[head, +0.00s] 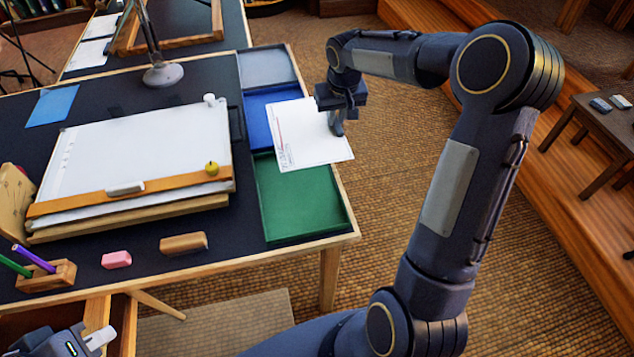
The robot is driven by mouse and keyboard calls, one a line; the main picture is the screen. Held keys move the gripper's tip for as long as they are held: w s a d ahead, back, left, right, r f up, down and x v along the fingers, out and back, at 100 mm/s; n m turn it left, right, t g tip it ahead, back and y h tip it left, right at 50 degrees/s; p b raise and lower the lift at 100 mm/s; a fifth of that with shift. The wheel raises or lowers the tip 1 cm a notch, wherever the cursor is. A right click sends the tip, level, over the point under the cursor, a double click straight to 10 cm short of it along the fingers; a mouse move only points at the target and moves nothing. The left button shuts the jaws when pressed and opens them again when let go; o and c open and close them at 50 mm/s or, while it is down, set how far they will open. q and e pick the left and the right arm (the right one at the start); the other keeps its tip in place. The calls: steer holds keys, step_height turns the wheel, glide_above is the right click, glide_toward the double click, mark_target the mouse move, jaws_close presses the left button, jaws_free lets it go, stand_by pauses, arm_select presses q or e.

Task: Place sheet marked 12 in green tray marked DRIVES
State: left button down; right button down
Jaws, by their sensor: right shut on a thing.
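My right gripper (337,126) is shut on the right edge of a white sheet (300,135). The sheet has a thin red line and small print near its left side; I cannot read a 12 on it. It is held over the blue tray and the back part of the green tray (305,208), overhanging the table's right edge. The green tray lies at the front right of the table, and its visible part is empty. I see no readable DRIVES marking. My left gripper (98,340) is at the bottom left, partly cut off, by an open drawer.
The blue tray (257,119) and a grey tray (266,68) lie behind the green one. A drawing board (145,150) fills the table's middle. A wooden block (183,244), pink eraser (117,260) and pen holder (45,277) stand along the front.

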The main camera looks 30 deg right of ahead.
mark_target(331, 138)
steer(key=s+a+f, duration=0.2)
steer(key=s+a, duration=0.1)
steer(key=shift+s, duration=0.3)
steer(key=s+a+f, duration=0.2)
steer(key=f, duration=0.1)
steer(key=s+a+f+b, duration=0.1)
steer(key=f, duration=0.1)
steer(key=shift+s+a+f, duration=0.1)
steer(key=shift+s+f, duration=0.05)
steer(key=shift+s, duration=0.05)
steer(key=f, duration=0.3)
steer(key=shift+s+a+f+b, duration=0.15)
steer(key=shift+s+a+b, duration=0.15)
steer(key=shift+f, duration=0.35)
